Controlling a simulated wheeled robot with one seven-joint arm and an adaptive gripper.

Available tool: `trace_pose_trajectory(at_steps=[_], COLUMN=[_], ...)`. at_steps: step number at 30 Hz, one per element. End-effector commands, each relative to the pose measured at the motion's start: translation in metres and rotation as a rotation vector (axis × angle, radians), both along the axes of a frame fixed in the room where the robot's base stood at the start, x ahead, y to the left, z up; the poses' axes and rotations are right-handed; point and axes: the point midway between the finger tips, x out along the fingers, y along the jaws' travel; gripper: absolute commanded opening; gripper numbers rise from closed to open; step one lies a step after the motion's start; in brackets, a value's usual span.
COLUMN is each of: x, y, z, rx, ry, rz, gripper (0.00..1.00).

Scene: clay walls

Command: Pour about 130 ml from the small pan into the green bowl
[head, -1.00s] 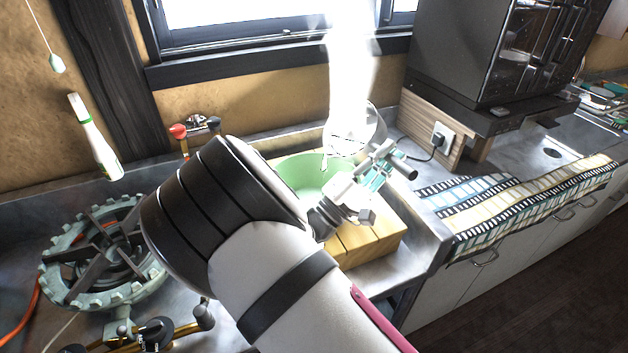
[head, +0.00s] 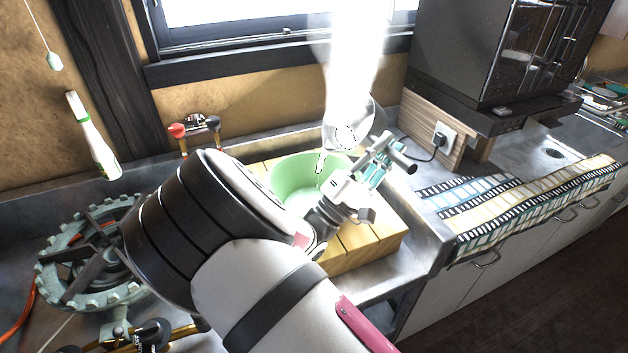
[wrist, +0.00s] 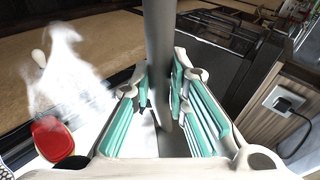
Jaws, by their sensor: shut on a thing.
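The green bowl (head: 290,182) stands on a wooden board, partly hidden by my arm. My gripper (head: 372,165) is just right of the bowl and above it, shut on the small pan's handle. The handle is a grey bar between the teal finger pads in the wrist view (wrist: 160,45). The small pan (head: 368,118) is shiny and tilted, above the bowl's back right rim. White vapour rises from it. A thin pale streak shows below its left edge, over the bowl; I cannot tell whether it is liquid. The contents of pan and bowl are not clear.
The wooden board (head: 375,238) spans the metal sink. Red and black tap knobs (head: 177,131) are behind left. A burner (head: 85,260) is at left. A dark oven (head: 500,50) and wall socket (head: 444,135) are at right.

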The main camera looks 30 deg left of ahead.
Motion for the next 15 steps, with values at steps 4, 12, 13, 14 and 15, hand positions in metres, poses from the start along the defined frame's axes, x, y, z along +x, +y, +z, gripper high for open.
trace_pose_trajectory(at_steps=[4,12,13,14,15], x=[-0.0010,-0.0029,-0.0030,-0.0032,-0.0035], y=[0.0007,0.0019,0.0021,0.0022,0.0025], z=[0.0032,0.0080,0.0086,0.0091,0.0098], rx=[-0.010,-0.028,-0.029,-0.031,-0.034], ry=[-0.018,-0.045,-0.048,-0.051,-0.055], rz=[0.000,0.000,0.000,0.000,0.000], gripper=[0.00,0.00,0.00,0.00,0.00])
